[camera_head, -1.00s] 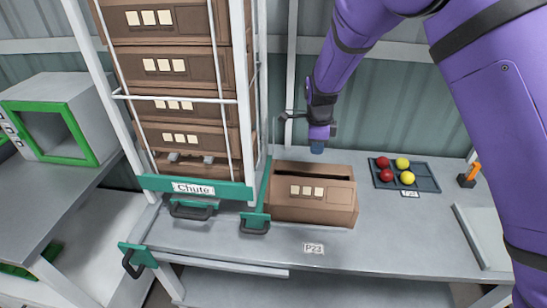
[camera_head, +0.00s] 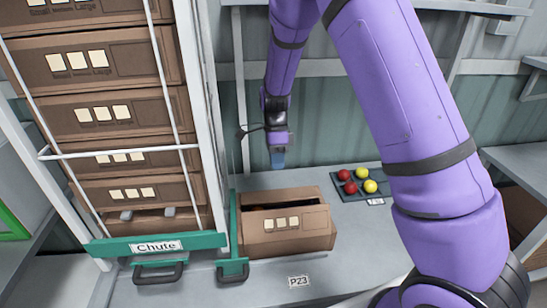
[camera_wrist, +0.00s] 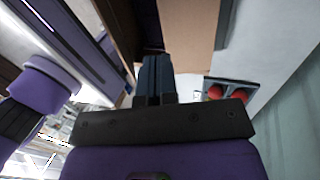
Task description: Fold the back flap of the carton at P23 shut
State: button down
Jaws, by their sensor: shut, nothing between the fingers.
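The brown carton (camera_head: 287,238) stands on the bench behind the P23 label (camera_head: 299,281). Its top is at least partly open, with a dark gap showing the inside in the head view. Its cardboard fills the upper middle of the wrist view as a pale brown panel (camera_wrist: 190,25) beside a dark gap. I cannot tell exactly how the back flap lies. My gripper (camera_head: 278,163) points down near the carton's back edge, at about its middle. The blue-grey fingers (camera_wrist: 155,78) are together and empty, close to the cardboard; contact cannot be told.
A dark tray (camera_head: 376,198) with red and yellow tomatoes lies right of the carton. The chute rack (camera_head: 209,130) with stacked cartons and a green front bar (camera_head: 110,246) stands close on the left. Bench to the front is clear. A ribbed wall (camera_head: 330,125) is behind.

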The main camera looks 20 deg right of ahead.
aim_at(279, 199)
jog(key=x, duration=1)
jog(key=shift+d, duration=0.1)
jog(key=shift+x, duration=1.65)
jog(key=shift+s, duration=0.2)
jog(key=shift+r, duration=0.15)
